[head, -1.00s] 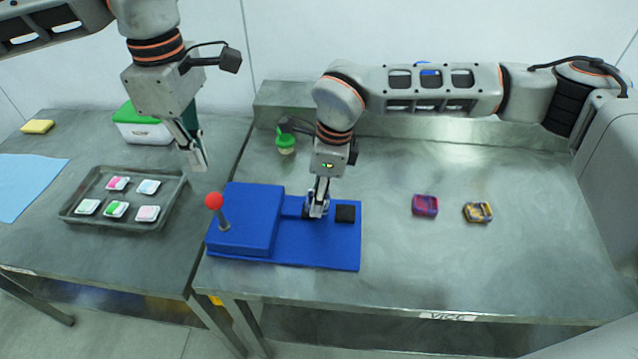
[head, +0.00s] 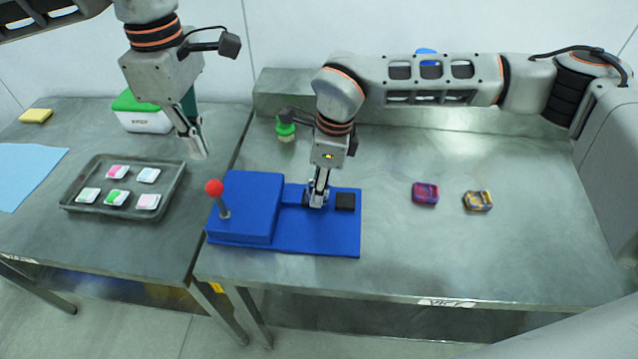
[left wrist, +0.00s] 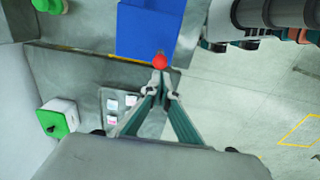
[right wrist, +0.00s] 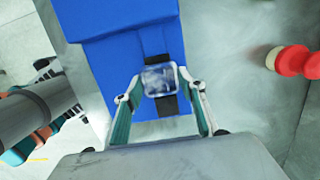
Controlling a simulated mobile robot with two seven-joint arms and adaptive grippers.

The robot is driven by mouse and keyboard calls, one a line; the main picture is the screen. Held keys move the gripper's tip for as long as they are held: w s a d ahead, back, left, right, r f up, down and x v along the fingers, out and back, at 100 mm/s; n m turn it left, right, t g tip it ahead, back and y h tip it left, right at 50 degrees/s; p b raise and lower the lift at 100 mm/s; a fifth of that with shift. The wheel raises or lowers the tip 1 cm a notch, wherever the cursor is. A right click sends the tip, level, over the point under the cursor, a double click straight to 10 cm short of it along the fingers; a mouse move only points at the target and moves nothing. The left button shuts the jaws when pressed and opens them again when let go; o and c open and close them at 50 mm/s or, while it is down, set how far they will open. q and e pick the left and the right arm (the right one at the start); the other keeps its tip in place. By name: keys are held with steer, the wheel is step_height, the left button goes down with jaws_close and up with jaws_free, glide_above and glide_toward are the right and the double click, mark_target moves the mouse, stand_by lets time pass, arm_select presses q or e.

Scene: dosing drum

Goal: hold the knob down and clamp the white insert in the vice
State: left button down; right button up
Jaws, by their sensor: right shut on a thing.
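The blue vice (head: 245,215) stands at the left end of the right table. Its red knob (head: 214,187) tops a grey lever on the front left of the block. My right gripper (head: 318,200) is shut on the white insert (right wrist: 158,79), a pale square between the vice's dark pads in the right wrist view; whether the pads press on it I cannot tell. My left gripper (head: 199,153) has its fingertips together, empty, above the gap between tray and vice. In the left wrist view the knob (left wrist: 160,61) shows just beyond its tips.
A dark tray (head: 75,206) with several small pale pieces is on the left table, near a green-lidded box (head: 145,122).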

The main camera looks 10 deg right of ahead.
mark_target(212, 183)
arm_select(q)
steer(key=shift+f, duration=0.15)
stand_by(0.5)
steer(key=shift+f, duration=0.95)
steer(key=shift+f, duration=0.15)
steer(key=shift+f, duration=0.95)
steer(key=shift+f, duration=0.1)
steer(key=shift+f, duration=1)
